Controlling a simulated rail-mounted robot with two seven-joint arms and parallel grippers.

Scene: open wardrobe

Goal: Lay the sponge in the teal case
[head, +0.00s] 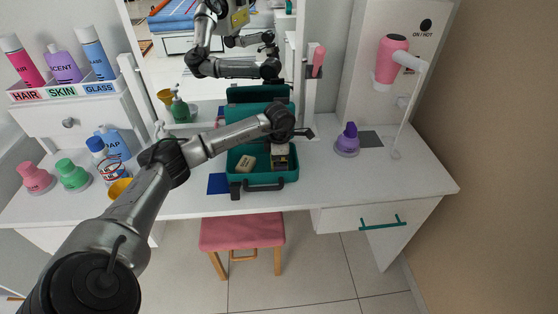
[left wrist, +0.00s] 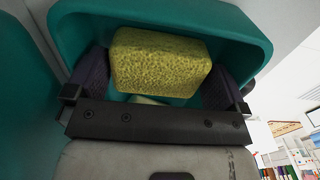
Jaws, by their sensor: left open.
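The teal case (head: 235,180) stands open on the white vanity top, its lid (head: 258,94) raised at the back. My left gripper (head: 280,160) points down into the right part of the case, and its jaws are open. In the left wrist view the yellow sponge (left wrist: 160,62) lies between the two open fingers of my left gripper (left wrist: 160,85), against the teal of the case (left wrist: 235,45). In the head view the gripper mostly hides the sponge. A tan block with dark lettering (head: 245,163) lies in the case to the left. My right gripper is not in view.
A purple bottle (head: 347,140) stands right of the case on a round base, beside a dark grey mat (head: 371,141). A blue mat (head: 218,184) lies to the left. Several bottles stand farther left. A pink stool (head: 242,231) stands in front. A mirror is behind.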

